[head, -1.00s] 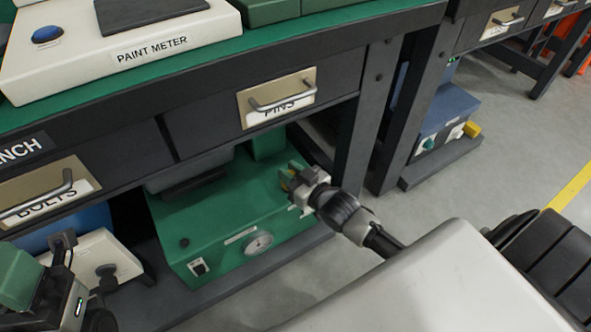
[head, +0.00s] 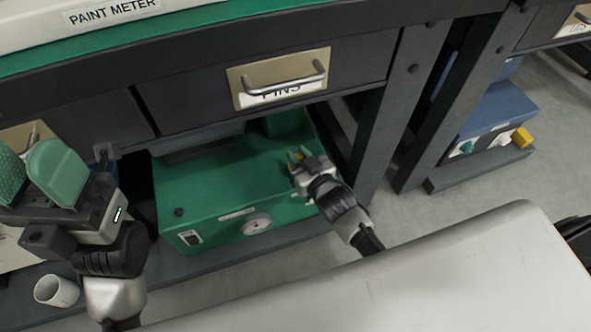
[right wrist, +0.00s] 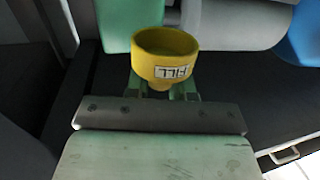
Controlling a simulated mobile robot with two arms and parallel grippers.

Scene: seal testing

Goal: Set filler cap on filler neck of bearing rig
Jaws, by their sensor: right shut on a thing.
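A yellow filler cap (right wrist: 165,62) with an upside-down FILL label shows in the right wrist view. It is cup-shaped, with its hollow side away from my gripper. My right gripper (right wrist: 165,88) is shut on its narrow stem. I cannot make out a filler neck. My left gripper (head: 27,170) is at the far left, its green pads apart and empty.
The bench's PINS drawer (head: 280,80) hangs above the green box. A dark bench leg (head: 385,120) stands to its right. A white mug (head: 57,291) lies at lower left. A blue machine (head: 495,115) with a yellow part stands at right.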

